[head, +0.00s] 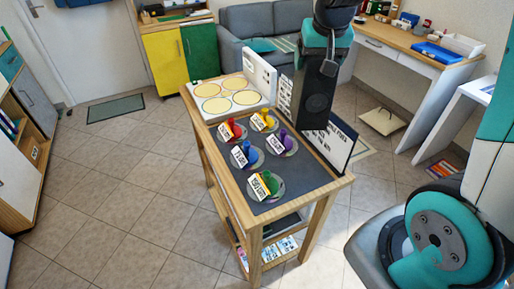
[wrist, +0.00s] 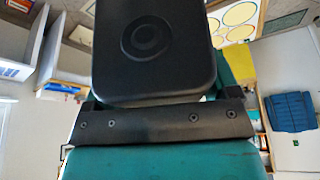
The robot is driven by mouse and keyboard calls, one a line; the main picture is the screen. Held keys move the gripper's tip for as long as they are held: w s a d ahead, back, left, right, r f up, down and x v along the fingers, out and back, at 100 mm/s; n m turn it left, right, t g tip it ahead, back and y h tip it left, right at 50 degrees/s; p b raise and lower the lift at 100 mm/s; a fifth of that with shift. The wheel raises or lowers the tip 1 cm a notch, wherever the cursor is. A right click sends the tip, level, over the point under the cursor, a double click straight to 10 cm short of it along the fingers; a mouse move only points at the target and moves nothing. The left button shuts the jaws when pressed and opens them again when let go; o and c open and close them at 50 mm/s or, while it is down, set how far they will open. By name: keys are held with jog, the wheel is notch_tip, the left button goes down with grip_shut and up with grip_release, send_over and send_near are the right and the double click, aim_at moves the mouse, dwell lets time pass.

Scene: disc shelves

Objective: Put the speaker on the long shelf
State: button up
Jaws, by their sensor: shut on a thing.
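The speaker (head: 317,100) is a black upright box with a round driver on its face. In the head view it hangs over the far right part of the wooden cart. My gripper (head: 326,50) is above it, shut on its upper end. In the wrist view the speaker (wrist: 155,45) fills the top middle, and my gripper (wrist: 160,100) has a finger at either side of its near end. No surface visibly supports the speaker. I cannot tell which piece of furniture is the long shelf.
The wooden cart (head: 212,165) carries several grey discs with coloured pegs and labels, a white panel with yellow circles (head: 230,95) and a standing sign (head: 335,140). A bookcase (head: 30,120) stands left, a sofa (head: 250,22) behind, a desk (head: 420,52) right.

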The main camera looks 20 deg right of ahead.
jog(key=shift+a+f, duration=0.1)
jog(key=shift+f, duration=0.1)
notch_tip(320, 180, down, 20)
jog(key=p, duration=0.2)
jog(key=shift+r, duration=0.2)
jog(key=shift+f, duration=0.2)
jog(key=o, duration=1.7)
jog(key=shift+r, duration=0.15)
